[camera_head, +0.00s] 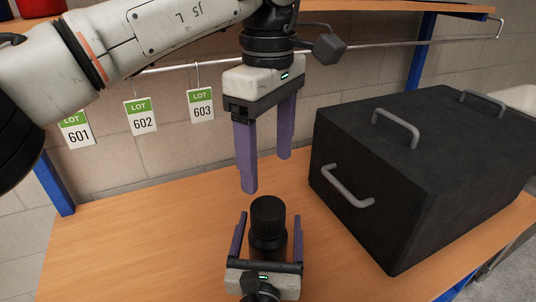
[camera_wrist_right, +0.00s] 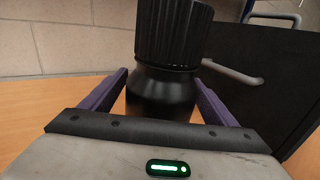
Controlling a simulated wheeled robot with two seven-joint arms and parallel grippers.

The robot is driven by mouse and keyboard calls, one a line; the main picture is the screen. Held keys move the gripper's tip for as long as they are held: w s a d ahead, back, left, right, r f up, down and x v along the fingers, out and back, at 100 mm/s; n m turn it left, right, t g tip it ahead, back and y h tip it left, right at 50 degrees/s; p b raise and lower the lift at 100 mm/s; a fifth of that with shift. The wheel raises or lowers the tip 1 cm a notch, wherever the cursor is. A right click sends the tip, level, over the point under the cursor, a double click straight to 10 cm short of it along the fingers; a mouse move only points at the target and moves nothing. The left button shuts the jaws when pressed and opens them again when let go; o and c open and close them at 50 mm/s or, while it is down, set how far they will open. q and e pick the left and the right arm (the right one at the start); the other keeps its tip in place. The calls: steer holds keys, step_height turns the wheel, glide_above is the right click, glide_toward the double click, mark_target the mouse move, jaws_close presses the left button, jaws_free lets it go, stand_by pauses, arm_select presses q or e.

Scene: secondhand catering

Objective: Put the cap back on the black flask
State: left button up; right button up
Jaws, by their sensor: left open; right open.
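The black flask (camera_wrist_right: 160,95) stands upright on the table, its body showing below a ribbed black cap (camera_wrist_right: 174,32). In the head view the cap (camera_head: 268,212) sits on top of the flask (camera_head: 270,251); I cannot tell whether it is screwed down. My right gripper (camera_head: 269,219) is open, with one purple finger on each side of the flask; whether they touch it is unclear. It also shows in the right wrist view (camera_wrist_right: 160,98). My left gripper (camera_head: 266,172) is open and empty, pointing down above the cap, apart from it.
A large black box (camera_head: 430,170) with grey handles stands on the wooden table (camera_head: 130,245) to the right. Behind, lot tags (camera_head: 142,117) hang from a metal rail under a shelf. The table's left part is clear.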

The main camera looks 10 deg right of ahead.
mark_target(266, 257)
steer(key=v, duration=1)
steer(key=shift+s+a+b, duration=0.1)
steer(key=shift+s+b, duration=0.05)
steer(key=shift+b, duration=0.25)
